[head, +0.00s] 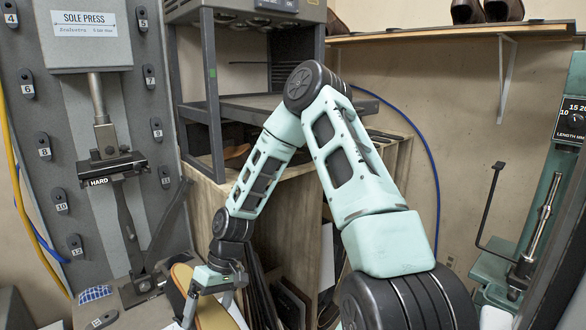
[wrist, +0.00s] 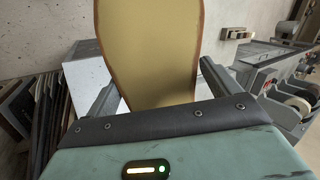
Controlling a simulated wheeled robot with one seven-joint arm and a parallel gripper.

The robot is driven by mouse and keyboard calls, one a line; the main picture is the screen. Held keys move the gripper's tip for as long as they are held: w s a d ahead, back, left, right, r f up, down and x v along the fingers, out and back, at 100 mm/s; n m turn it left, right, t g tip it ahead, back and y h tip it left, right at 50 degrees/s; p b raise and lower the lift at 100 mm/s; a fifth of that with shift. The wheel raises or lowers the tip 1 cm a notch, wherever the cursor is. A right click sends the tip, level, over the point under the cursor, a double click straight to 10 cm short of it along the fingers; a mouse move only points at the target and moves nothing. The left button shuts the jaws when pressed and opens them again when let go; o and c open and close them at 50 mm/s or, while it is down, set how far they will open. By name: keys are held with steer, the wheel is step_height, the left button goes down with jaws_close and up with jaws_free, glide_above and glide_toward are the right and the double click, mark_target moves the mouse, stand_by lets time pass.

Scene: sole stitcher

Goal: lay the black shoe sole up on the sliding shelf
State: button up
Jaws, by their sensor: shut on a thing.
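My gripper (head: 207,287) is low at the left of the head view, beside the sole press. It is shut on a shoe sole (head: 212,312), which also fills the upper middle of the wrist view (wrist: 150,45). The face I see is tan-yellow with a brown rim; no black face shows. In the wrist view one finger is on each side of the sole. The sole's far end is cut off by the frame edge. A grey metal rack on a wooden cabinet holds a flat shelf (head: 345,107), likely the sliding shelf. My arm hides part of it.
The sole press (head: 90,40) stands at the left with a numbered peg panel. The wooden cabinet (head: 205,200) under the rack holds upright sheets. A wall shelf (head: 440,34) carries dark shoes. A green machine (head: 540,210) stands at the right.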

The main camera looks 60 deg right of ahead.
step_height(320, 180, up, 11)
steer(key=h+p, duration=0.1)
steer(key=p, duration=0.8)
steer(key=shift+s+f, duration=0.2)
steer(key=shift+s, duration=0.05)
steer(key=shift+w+a+h, duration=0.1)
steer(key=shift+h, duration=0.2)
